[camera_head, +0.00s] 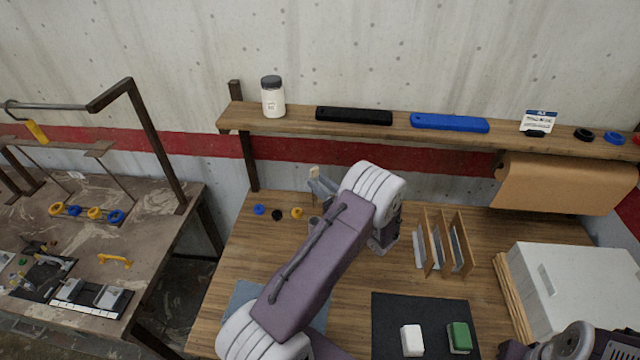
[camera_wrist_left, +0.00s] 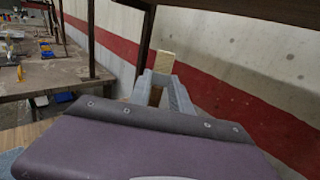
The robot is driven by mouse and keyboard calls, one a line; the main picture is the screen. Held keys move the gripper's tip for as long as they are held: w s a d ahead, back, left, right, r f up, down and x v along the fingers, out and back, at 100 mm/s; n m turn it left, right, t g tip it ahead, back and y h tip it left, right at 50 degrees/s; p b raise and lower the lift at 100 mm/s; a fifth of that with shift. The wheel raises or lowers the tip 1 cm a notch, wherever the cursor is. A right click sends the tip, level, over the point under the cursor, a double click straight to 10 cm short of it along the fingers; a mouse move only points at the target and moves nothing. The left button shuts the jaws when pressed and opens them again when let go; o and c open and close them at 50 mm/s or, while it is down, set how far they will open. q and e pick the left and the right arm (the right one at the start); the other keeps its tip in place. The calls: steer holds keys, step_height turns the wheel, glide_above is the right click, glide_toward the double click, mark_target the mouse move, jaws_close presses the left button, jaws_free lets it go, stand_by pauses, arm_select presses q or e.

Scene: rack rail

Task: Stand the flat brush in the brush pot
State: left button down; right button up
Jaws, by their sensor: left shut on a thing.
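My left gripper (camera_head: 323,187) is shut on the flat brush (camera_head: 314,172) above the back of the wooden bench. Only a pale end of the brush shows above the fingers; the rest is hidden. In the left wrist view the pale block-like end of the brush (camera_wrist_left: 166,62) stands up between the grey fingers (camera_wrist_left: 163,88). A small grey round thing (camera_head: 314,222), perhaps the brush pot, shows just below the gripper, partly covered by my left arm. I cannot tell whether the brush touches it. My right arm shows at the lower right, but its gripper is out of view.
Blue, black and yellow rings (camera_head: 277,215) lie left of the gripper. A wooden divider rack (camera_head: 443,243), a dark mat (camera_head: 384,310) and a white box (camera_head: 580,290) stand to the right. A shelf (camera_head: 300,126) with a jar (camera_head: 273,97) runs above the bench.

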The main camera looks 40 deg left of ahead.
mark_target(316, 206)
arm_select(q)
step_height(316, 206, down, 12)
steer(key=b, duration=0.9)
steer(key=shift+r, duration=0.15)
steer(key=c, duration=1.1)
jaws_free()
